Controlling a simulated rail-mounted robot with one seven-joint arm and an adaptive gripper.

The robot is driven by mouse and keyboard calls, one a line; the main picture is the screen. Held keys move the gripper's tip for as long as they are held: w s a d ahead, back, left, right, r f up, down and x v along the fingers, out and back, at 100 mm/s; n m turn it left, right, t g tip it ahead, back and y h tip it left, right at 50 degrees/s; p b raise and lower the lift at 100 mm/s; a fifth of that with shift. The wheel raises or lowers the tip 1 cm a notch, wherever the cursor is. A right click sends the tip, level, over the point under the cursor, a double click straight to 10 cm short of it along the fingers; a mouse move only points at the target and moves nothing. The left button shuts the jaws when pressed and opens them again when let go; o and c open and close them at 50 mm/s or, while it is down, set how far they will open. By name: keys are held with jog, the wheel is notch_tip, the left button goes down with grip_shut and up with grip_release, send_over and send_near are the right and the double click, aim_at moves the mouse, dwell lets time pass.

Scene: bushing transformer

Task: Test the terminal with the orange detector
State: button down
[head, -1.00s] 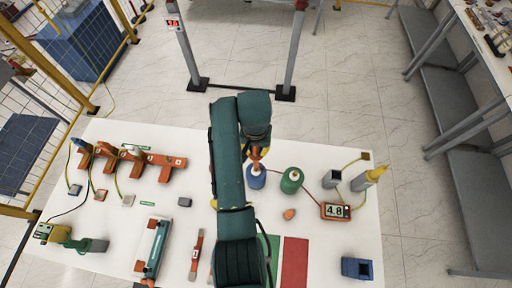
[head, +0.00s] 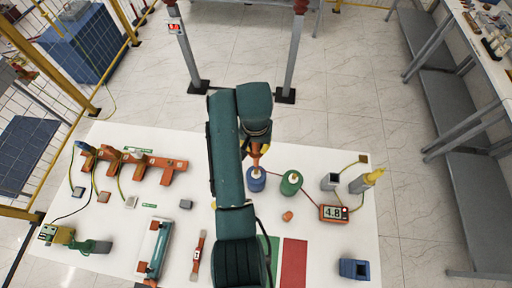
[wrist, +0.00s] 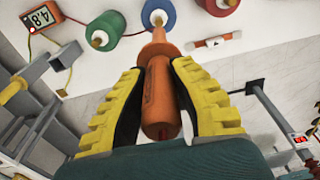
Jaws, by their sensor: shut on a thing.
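My gripper (wrist: 155,95) is shut on the orange detector (wrist: 158,85), its yellow ridged fingers on both sides of the handle. In the head view my gripper (head: 257,145) is partly hidden by my green arm, and the detector (head: 257,160) points down beneath it. The detector's tip is over the pale terminal on top of the blue bushing (head: 256,181); it overlaps this terminal in the wrist view (wrist: 158,17). I cannot tell whether they touch. The green bushing (head: 291,183) stands just right of the blue one, apart from the detector.
A meter reading 4.8 (head: 333,212), a grey box (head: 330,182), a yellow-topped post (head: 366,181) and a blue box (head: 355,269) are on the right. Orange racks (head: 130,163) and cables are at left. Green and red mats (head: 294,262) lie in front.

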jog(key=shift+r, duration=1.1)
jog(key=shift+w, duration=0.15)
dwell(0.8)
